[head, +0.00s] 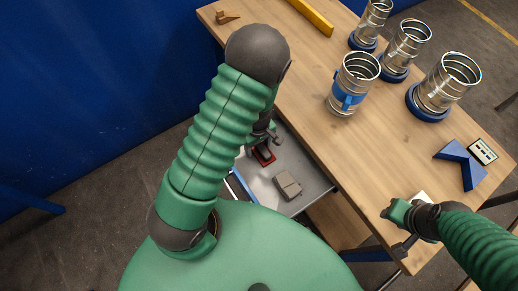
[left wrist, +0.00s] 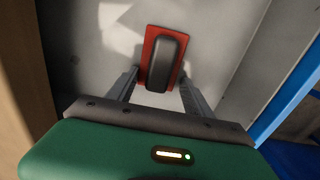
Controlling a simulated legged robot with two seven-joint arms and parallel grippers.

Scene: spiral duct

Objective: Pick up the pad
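The pad (left wrist: 143,62) is a red plate with a rounded dark grip (left wrist: 164,62) on top. It lies on the grey floor of an open drawer; in the head view the pad (head: 264,157) shows partly below my left gripper (head: 263,141). In the left wrist view my left gripper (left wrist: 158,75) is open, its fingertips on either side of the pad's near end. Whether they touch it I cannot tell. My right gripper (head: 397,228) is at the table's near right edge, beside a small white thing; its fingers are not clear.
The drawer (head: 312,188) also holds a grey-brown block (head: 287,185). Several metal duct pieces with blue rings stand on the wooden table (head: 300,75). A blue angled piece (head: 463,166) lies at the right. Blue bars border the drawer's side in the wrist view.

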